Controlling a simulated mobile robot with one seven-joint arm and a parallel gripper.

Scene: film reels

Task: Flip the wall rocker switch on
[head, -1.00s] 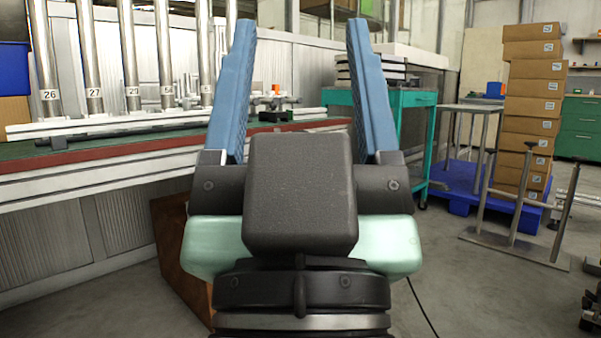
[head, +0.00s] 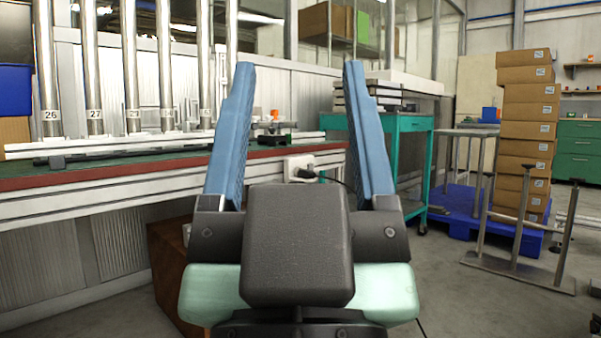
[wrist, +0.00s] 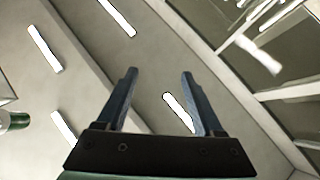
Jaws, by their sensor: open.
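My gripper (head: 298,67) is in the middle of the head view, its two blue fingers spread apart with nothing between them. It also shows open in the wrist view (wrist: 159,73), pointing toward the ceiling. A small white socket-like box (head: 297,166) with a black plug and cable sits at the bench's front edge, seen beyond and between the fingers. My gripper's dark body hides what lies below it. I cannot make out a rocker on this box, and no wall rocker switch is clearly seen elsewhere.
A long bench (head: 110,178) with numbered metal tubes (head: 93,70) runs along the left. A teal cart (head: 405,124) stands right of my fingers. Stacked cardboard boxes (head: 527,130) on a blue pallet (head: 460,205) and a metal stand (head: 520,270) are farther right. Some floor between is clear.

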